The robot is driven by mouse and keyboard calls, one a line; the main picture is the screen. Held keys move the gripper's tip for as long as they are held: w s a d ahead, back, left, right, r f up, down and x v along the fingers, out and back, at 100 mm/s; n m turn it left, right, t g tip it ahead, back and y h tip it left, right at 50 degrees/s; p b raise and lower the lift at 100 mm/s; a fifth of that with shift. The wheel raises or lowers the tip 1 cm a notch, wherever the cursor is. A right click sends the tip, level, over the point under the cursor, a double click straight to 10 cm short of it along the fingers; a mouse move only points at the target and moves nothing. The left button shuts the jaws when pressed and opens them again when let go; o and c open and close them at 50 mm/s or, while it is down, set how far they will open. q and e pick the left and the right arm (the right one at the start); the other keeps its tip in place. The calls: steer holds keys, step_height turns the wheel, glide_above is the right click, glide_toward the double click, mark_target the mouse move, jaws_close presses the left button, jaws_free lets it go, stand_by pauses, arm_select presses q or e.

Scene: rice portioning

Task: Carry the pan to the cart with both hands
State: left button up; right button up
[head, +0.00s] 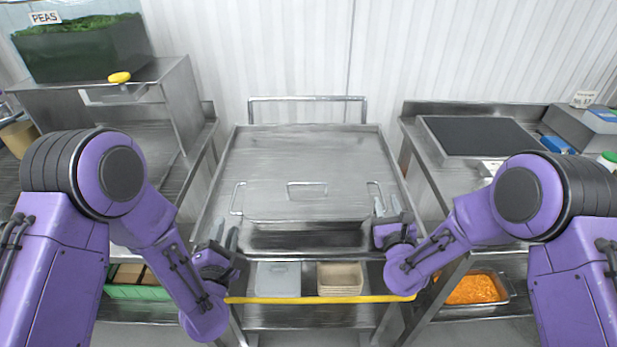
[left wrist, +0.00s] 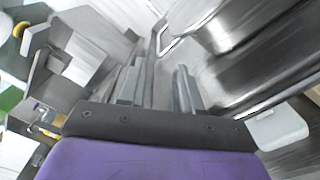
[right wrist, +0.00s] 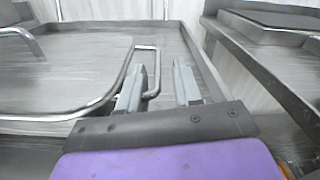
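The metal pan (head: 275,207) has a flat top with a small handle and a wire loop handle on each side. It sits on the top of the steel cart (head: 345,143). My left gripper (head: 224,237) is open and empty, in front of and apart from the pan's left handle (head: 237,198). That handle also shows beyond the fingers in the left wrist view (left wrist: 170,45). My right gripper (head: 387,207) is open close to the pan's right handle (head: 371,190). In the right wrist view the handle (right wrist: 158,70) appears between the fingertips; contact cannot be told.
Steel counters stand on both sides, the left with a peas bin (head: 85,48), the right with a dark plate (head: 480,135). A yellow bar (head: 310,300) crosses the front. Boxes (head: 340,277) lie on the lower shelf, and an orange-filled pan (head: 473,289) is below right.

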steer(key=s, duration=1.2)
steer(key=shift+d, duration=0.4)
